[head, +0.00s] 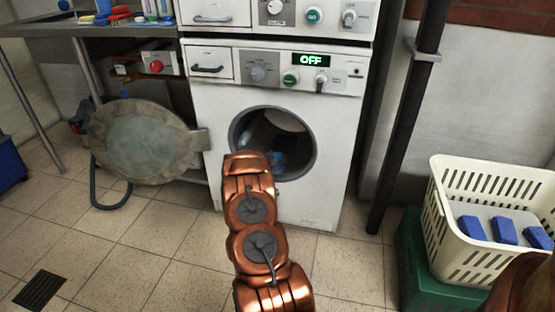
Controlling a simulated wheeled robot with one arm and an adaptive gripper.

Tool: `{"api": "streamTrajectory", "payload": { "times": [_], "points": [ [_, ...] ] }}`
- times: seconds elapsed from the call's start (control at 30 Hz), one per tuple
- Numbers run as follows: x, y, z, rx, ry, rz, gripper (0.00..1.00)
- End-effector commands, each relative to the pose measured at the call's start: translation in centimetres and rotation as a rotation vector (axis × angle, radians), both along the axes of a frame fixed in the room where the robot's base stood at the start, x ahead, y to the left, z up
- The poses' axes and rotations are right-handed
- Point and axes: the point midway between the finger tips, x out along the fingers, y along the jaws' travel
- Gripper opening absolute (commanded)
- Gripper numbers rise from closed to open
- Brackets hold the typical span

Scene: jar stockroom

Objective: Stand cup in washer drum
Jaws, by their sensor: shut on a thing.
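The washer (330,200) is a white front-loader. Its round door (140,140) is swung wide open to the left. The drum (297,150) is dark inside, with a pale curved area at the top. A small blue thing (278,159) shows low in the drum, just right of my arm's far end; I cannot tell whether it is the cup. My copper arm reaches from the bottom of the picture up to the lower left of the drum opening. My gripper is hidden beyond the arm links. No cup can be made out clearly.
A cream basket (455,240) with several blue blocks (505,231) sits on a green crate (415,270) at the right. A dark pipe (405,110) stands right of the washer. A bench (45,27) is at upper left. The tiled floor at left is mostly clear.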

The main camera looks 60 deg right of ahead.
Motion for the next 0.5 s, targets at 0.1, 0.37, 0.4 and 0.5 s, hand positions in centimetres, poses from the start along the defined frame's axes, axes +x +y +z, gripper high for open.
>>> {"api": "streamTrajectory", "payload": {
  "times": [0.1, 0.37, 0.4, 0.5],
  "points": [
    [0.01, 0.01, 0.0, 0.0, 0.0, 0.0, 0.25],
    [-0.02, -0.01, -0.24, 0.0, 0.0, 0.0, 0.78],
    [-0.02, -0.01, -0.23, 0.0, 0.0, 0.0, 0.82],
    [-0.02, 0.0, -0.22, 0.001, -0.001, 0.0, 0.86]
  ]
}}
